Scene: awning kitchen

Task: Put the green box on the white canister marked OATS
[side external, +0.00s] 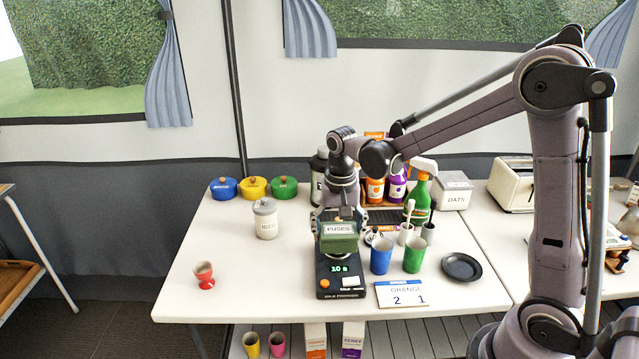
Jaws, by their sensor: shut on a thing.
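The green box (339,239), with a white label reading FUSES, is at the middle of the table, over the black scale (326,284). My gripper (338,221) points down and is shut on the box from above, with a finger at each side. I cannot tell whether the box touches the scale's pan. The white canister marked OATS (454,199) is a squarish block with a greyish top. It stands at the back right of the table, and its top looks bare.
A green spray bottle (420,195) and bottles on a rack (375,190) stand between box and canister. Blue (381,256) and green (414,255) cups are right of the scale, near a black plate (461,267). A toaster (512,184) is right of the canister. The table's front left is mostly clear.

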